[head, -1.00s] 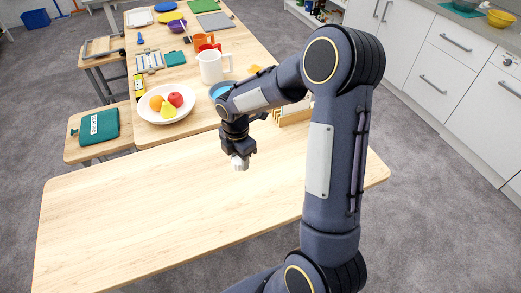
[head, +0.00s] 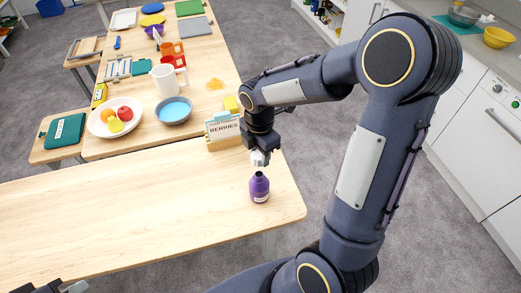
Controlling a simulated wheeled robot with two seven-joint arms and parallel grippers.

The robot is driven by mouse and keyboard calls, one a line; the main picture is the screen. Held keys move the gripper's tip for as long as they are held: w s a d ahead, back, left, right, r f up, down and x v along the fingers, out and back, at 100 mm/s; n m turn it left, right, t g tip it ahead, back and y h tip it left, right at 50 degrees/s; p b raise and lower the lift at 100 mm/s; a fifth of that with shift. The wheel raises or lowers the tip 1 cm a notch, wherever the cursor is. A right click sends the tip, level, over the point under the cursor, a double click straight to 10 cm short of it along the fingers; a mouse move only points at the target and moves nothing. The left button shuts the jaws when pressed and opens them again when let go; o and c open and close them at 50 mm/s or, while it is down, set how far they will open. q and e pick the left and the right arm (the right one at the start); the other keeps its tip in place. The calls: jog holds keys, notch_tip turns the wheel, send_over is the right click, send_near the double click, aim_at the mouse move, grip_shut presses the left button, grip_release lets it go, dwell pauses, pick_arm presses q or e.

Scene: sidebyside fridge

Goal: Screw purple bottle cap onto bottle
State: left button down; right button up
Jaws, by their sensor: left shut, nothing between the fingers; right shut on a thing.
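A small purple bottle (head: 259,188) stands upright near the right end of the front table, with a dark, uncovered top and a pale label. My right gripper (head: 260,158) points down just above the bottle, with a small gap between them. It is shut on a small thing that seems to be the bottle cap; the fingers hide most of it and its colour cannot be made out. My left gripper (head: 74,287) is at the bottom left edge of the head view, partly cut off. It is shut and empty, far from the bottle.
A wooden box marked BERRIES (head: 223,130) stands just behind my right gripper. A blue bowl (head: 174,111), a fruit plate (head: 96,124) and a white pitcher (head: 167,80) are on the back table. The front table (head: 120,215) is clear left of the bottle.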

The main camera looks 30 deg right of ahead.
aim_at(260, 174)
jog(key=shift+s, duration=0.1)
jog(key=shift+a, duration=0.1)
jog(key=shift+f, duration=0.1)
jog(key=shift+f+b, duration=2.3)
jog(key=shift+f, duration=0.45)
jog(key=shift+f+b, duration=1.2)
jog(key=shift+f, duration=0.35)
jog(key=o, duration=0.8)
jog(key=shift+r, duration=0.1)
